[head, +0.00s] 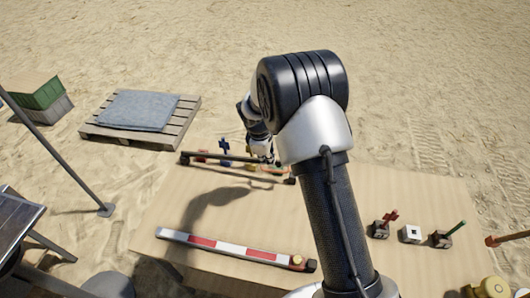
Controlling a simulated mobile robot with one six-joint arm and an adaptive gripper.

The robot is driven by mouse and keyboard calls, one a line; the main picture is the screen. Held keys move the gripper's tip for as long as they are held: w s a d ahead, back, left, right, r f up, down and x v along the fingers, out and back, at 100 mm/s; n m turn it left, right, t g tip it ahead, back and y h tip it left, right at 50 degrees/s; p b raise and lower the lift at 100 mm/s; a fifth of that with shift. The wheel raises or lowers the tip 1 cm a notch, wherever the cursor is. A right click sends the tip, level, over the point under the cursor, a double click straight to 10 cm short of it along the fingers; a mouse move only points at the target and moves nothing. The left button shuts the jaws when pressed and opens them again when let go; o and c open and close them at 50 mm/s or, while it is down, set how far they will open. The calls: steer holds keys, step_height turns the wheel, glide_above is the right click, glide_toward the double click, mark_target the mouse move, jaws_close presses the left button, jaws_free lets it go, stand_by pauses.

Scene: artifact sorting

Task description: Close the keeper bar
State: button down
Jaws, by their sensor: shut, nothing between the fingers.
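A long dark bar (222,164) with brown ends lies across the back part of the tan board, in front of several small coloured pieces. It could be the keeper bar, but I cannot tell for sure, nor whether it is open or closed. A blue cross-shaped piece (224,147) and a red piece (201,155) show behind it. My gripper (265,158) is low over the bar's right half, shut and empty as far as shows. My arm partly hides it. I cannot tell whether it touches the bar.
A red-and-white striped bar (230,247) with a yellow knob (297,260) lies at the board's front. Small blocks, one white-topped (411,233), stand at right, two with coloured pegs. A pallet (185,112) lies back left. The board's (170,205) middle is clear.

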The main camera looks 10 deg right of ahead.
mark_target(270, 170)
steer(key=shift+b+x, duration=0.4)
steer(key=shift+x, duration=2)
